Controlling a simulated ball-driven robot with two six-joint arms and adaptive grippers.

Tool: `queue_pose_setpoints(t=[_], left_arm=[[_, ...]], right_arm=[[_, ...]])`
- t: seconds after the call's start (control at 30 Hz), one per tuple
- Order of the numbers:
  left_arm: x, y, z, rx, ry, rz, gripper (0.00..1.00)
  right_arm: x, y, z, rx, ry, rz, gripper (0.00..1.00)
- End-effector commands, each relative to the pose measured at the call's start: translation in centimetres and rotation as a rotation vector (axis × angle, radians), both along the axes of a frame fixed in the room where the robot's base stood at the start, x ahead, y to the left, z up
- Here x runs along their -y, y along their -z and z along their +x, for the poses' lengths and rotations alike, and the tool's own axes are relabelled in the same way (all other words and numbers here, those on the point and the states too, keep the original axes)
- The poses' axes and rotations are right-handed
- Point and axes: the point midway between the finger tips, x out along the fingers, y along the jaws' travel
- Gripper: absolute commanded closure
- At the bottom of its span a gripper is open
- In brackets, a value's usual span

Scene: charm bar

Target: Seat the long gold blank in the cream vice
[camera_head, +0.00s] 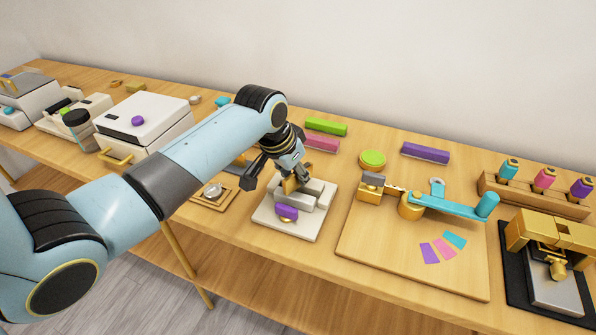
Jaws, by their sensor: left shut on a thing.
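The cream vice (308,222) stands near the front edge of the table, in the middle of the head view, with pale jaw blocks and a purple handle (287,212) at its front. My left gripper (284,181) is directly over the vice, pointing down. It is shut on the long gold blank (290,186), of which only a small part shows between the dark fingers. The blank is at the vice's jaws; I cannot tell whether it is between them or just above. My right gripper is not in view.
A wooden board (395,262) with a turquoise lever (455,204) stands right of the vice. A small wooden tray (214,204) lies to its left. Green (326,127), pink (322,143) and purple (425,153) bars lie behind. A gold-and-black press (550,240) is far right.

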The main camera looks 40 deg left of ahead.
Motion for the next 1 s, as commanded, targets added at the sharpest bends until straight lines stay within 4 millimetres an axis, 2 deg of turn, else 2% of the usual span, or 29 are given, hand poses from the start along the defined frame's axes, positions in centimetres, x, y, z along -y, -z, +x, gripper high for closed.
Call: queue_pose_setpoints(t=[0.13, 0.47, 0.5, 0.67, 0.9, 1.0], left_arm=[[0.03, -0.08, 0.06, 0.002, 0.001, 0.000, 1.00], [0.05, 0.73, 0.07, 0.002, 0.001, 0.000, 1.00], [0.05, 0.74, 0.04, 0.001, 0.001, 0.000, 0.86], [0.05, 0.71, 0.03, 0.001, 0.000, 0.000, 0.67], [0.04, 0.66, 0.03, 0.001, 0.000, 0.000, 0.67], [0.03, 0.06, 0.05, 0.002, 0.001, 0.000, 0.67]], right_arm=[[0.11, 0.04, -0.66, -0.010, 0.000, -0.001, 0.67], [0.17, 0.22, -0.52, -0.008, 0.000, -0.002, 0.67], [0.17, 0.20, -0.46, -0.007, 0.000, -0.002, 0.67], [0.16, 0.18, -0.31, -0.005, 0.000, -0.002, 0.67], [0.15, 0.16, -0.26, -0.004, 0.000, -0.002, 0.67], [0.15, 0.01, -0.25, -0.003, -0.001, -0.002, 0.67]])
